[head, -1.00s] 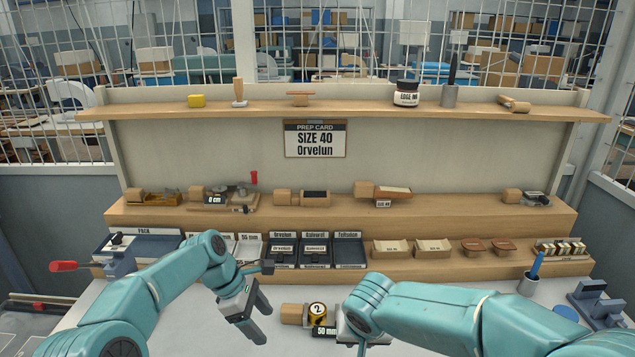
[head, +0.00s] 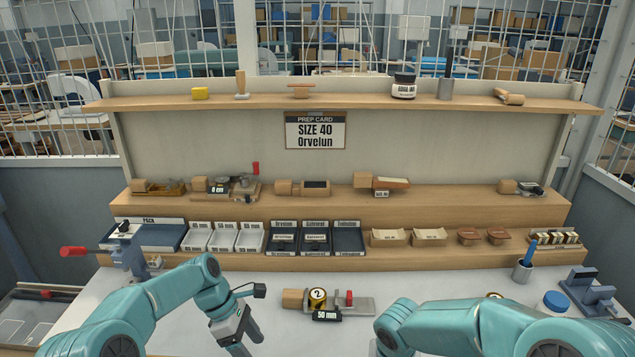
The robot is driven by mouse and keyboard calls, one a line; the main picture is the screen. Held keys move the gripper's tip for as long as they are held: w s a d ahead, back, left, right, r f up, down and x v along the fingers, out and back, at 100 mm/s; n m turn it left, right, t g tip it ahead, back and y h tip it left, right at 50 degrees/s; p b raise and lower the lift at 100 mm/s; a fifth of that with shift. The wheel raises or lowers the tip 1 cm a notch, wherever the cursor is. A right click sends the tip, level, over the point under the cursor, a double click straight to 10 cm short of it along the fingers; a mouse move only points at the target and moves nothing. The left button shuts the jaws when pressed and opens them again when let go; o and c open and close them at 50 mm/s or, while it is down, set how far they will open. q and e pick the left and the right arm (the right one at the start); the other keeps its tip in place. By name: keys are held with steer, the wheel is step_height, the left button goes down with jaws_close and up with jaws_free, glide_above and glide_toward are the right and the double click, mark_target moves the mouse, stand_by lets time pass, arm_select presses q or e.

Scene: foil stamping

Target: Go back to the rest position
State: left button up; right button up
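My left gripper (head: 246,342) hangs low at the bottom of the head view. Its two fingers are apart with nothing seen between them, and the tips are near or past the lower edge. My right arm (head: 450,322) reaches in from the lower right; its gripper is below the picture edge, so its fingers cannot be seen. On the white table between the arms lies a device with a wooden handle, a gold roll marked 2 (head: 317,296) and a 50 mm label (head: 327,315). Neither arm touches it in this view.
The prep card (head: 316,131) reads SIZE 40 Orvelun. Tools stand on the middle shelf (head: 430,207), with trays and pads below. A red-handled clamp (head: 128,255) is at the left. A pen cup (head: 521,270), blue lid (head: 556,301) and blue-grey stand (head: 590,291) are at the right.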

arm_select(q)
steer(key=s+d+f+m, duration=0.1)
steer(key=s+f+m, duration=0.4)
steer(key=s, duration=0.4)
steer(key=s+f+m+t, duration=0.1)
steer(key=s+f+m, duration=0.4)
steer(key=s+f, duration=0.2)
steer(key=s+d+f+m+t+y, duration=0.1)
steer(key=s+f+m, duration=0.5)
steer(key=s, duration=0.5)
steer(key=shift+s+d, duration=0.2)
steer(key=shift+d, duration=0.15)
arm_select(e)
steer(key=s+a+f+y, duration=0.1)
steer(key=s+f+y, duration=0.1)
steer(key=s+f, duration=0.6)
steer(key=s+a+f+g+y, duration=0.1)
steer(key=s+a+f+y, duration=0.1)
steer(key=s+f, duration=0.6)
steer(key=s, duration=0.5)
steer(key=shift+s+f+y, duration=0.15)
steer(key=shift+s+y, duration=0.2)
steer(key=shift+y, duration=0.05)
